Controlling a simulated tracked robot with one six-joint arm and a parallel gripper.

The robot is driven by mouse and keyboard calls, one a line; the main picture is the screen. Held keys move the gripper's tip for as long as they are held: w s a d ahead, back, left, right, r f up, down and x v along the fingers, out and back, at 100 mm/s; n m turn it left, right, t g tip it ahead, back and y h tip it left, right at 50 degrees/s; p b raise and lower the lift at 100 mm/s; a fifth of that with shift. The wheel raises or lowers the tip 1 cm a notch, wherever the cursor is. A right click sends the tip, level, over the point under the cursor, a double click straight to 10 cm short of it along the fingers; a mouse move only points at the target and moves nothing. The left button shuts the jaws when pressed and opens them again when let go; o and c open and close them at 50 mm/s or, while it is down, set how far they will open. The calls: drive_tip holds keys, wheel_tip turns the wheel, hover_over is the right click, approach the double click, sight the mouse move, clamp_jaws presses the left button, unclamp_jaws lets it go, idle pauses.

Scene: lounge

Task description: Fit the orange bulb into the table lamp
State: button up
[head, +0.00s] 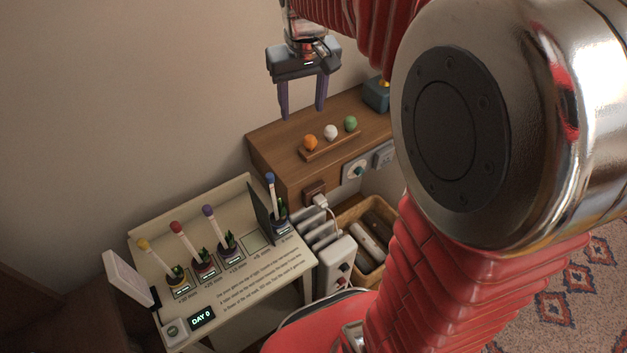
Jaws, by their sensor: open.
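An orange bulb (310,142) sits at the left end of a small wooden rack (343,146) on top of a wooden cabinet. A white bulb (330,132) and a green bulb (350,123) sit beside it in the same row. My gripper (302,112) hangs with its two dark fingers pointing down and apart, with nothing between them. In the picture it is just above and slightly left of the orange bulb; the true height gap is hard to tell. A blue-teal block (376,95) with a yellow top is partly hidden by my arm; I cannot tell whether it belongs to the table lamp.
The wooden cabinet (270,145) has free top around the rack. In front are a cream table (220,285) with several potted plants and coloured markers, an upright dark panel (259,213), a white power strip (335,265) and a wooden crate (350,215). My arm hides the right side.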

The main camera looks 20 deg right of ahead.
drive_tip(key=s+a+t, duration=0.1)
drive_tip(key=s+a, duration=0.2)
drive_tip(key=s, duration=0.7)
drive_tip(key=s+a+t, duration=0.2)
drive_tip(key=s+a, duration=0.1)
drive_tip(key=s, duration=0.7)
drive_tip(key=shift+s+a+f, duration=0.15)
drive_tip(key=shift+s+f, duration=0.05)
drive_tip(key=shift+o, duration=0.5)
drive_tip(key=w+d+f+n+g, duration=0.1)
drive_tip(key=w+d, duration=0.3)
drive_tip(key=w, duration=0.6)
drive_tip(key=w+d+f+n+g, duration=0.2)
drive_tip(key=w+d+f, duration=0.2)
drive_tip(key=w, duration=0.6)
drive_tip(key=w+d+f+n+g, duration=0.2)
drive_tip(key=w+d, duration=0.2)
drive_tip(key=w, duration=0.7)
drive_tip(key=shift+d+f+n, duration=0.2)
drive_tip(key=shift+f+n, duration=0.1)
